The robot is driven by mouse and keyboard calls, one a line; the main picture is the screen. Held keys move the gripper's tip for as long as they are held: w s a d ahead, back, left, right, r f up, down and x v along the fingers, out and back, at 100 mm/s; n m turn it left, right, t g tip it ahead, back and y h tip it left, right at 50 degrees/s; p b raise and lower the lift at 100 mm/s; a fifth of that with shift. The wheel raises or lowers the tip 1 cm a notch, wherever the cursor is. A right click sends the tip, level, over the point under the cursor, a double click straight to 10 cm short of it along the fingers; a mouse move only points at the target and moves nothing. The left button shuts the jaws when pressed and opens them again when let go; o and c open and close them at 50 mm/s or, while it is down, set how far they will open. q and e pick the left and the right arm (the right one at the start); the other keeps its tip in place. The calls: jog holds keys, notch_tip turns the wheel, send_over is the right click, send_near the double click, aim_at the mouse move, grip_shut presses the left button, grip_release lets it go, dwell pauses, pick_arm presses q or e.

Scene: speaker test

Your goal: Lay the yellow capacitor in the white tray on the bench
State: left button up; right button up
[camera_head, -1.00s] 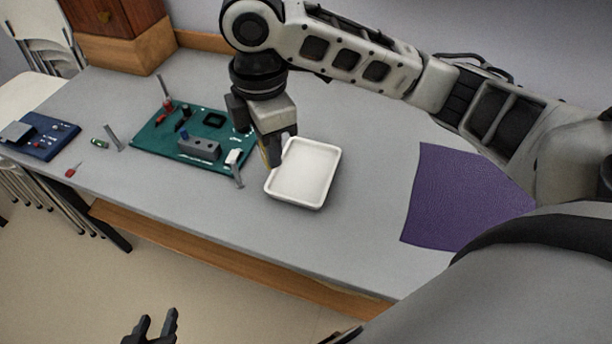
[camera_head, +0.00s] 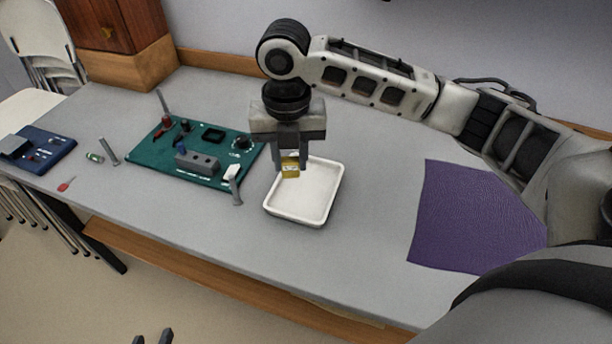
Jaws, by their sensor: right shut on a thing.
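The yellow capacitor (camera_head: 290,168) is between the fingers of my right gripper (camera_head: 289,170), which is shut on it. The gripper points down over the back left part of the white tray (camera_head: 318,212). The capacitor appears above the tray's floor; I cannot tell how large the gap is. The rest of the tray looks empty. Only the fingertips of my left gripper (camera_head: 153,338) show at the bottom edge, apart from each other and with nothing seen between them.
A green circuit board (camera_head: 155,152) with parts and upright clamps lies left of the tray. A blue box (camera_head: 45,148), a green part (camera_head: 94,157) and a red-tipped piece (camera_head: 66,184) lie farther left. A purple mat (camera_head: 465,220) lies right; bench between is clear.

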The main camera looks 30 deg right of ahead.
jog(key=d+f, duration=0.1)
jog(key=w+d+f, duration=0.1)
jog(key=f, duration=0.1)
jog(key=d+f, duration=0.1)
jog(key=f, duration=0.1)
jog(key=shift+w+d, duration=0.2)
jog(key=shift+d, duration=0.05)
jog(key=f, duration=0.3)
jog(key=shift+d+f+b, duration=0.1)
jog(key=shift+d+b, duration=0.15)
jog(key=shift+b, duration=0.15)
jog(key=shift+w+f, duration=0.1)
jog(key=shift+f, duration=0.1)
jog(key=shift+f, duration=0.15)
jog(key=o, duration=1)
jog(key=shift+c, duration=0.2)
notch_tip(320, 180, up, 12)
jog(key=p, duration=0.1)
jog(key=shift+r, duration=0.2)
